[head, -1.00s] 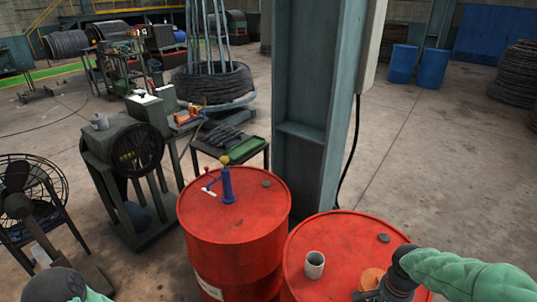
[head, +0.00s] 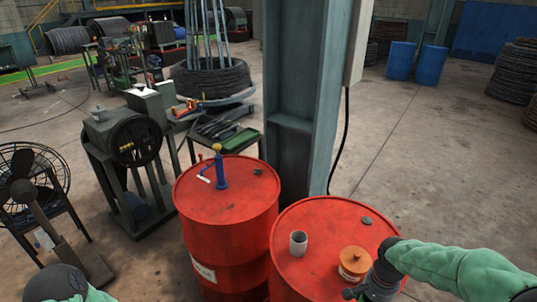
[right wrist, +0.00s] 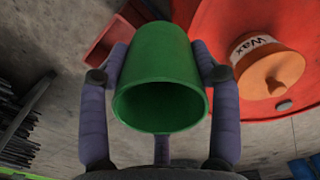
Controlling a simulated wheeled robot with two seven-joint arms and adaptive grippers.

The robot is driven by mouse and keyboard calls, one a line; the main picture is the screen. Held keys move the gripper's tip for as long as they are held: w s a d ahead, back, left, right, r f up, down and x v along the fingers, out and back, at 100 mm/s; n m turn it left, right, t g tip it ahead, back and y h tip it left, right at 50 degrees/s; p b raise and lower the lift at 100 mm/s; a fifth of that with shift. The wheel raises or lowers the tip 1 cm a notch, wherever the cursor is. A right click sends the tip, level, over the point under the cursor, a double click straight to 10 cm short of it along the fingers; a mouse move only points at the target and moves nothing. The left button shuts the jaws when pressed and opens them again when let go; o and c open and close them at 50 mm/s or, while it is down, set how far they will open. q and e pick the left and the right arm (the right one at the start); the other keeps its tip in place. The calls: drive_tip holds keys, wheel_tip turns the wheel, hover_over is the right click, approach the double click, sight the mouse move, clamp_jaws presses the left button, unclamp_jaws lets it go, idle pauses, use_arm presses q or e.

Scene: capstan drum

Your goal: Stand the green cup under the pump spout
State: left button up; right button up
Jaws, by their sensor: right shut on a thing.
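The green cup (right wrist: 160,60) shows in the right wrist view, its open mouth facing the camera. My right gripper (right wrist: 160,78) is shut on it, with a finger on each side. In the head view, my right gripper (head: 372,290) is at the bottom, by the near edge of the right drum; the cup cannot be made out there. The blue pump (head: 221,172) with a yellow knob stands upright on the left red drum (head: 245,192), its thin arm reaching left. Only part of my left arm shows at lower left; its gripper is out of view.
The right red drum (head: 315,222) carries a grey cup (head: 298,243) and an orange-lidded wax tin (head: 353,257), close to my right arm. A steel column (head: 305,100) rises behind the drums. A fan (head: 35,185) and a machine stand at left. Open floor lies at right.

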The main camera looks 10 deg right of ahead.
drive_tip(key=w+a+f+n, duration=0.3)
drive_tip(key=w+a+n, duration=0.3)
drive_tip(key=a, duration=0.4)
drive_tip(key=w+a+f+n, duration=0.3)
drive_tip(key=w+a+n, duration=0.35)
drive_tip(key=a, duration=0.25)
wheel_tip(320, 180, down, 7)
drive_tip(key=b, duration=0.7)
drive_tip(key=shift+w+a+f+m, duration=0.15)
drive_tip(key=shift+f+m, duration=0.05)
drive_tip(key=shift+m, duration=0.15)
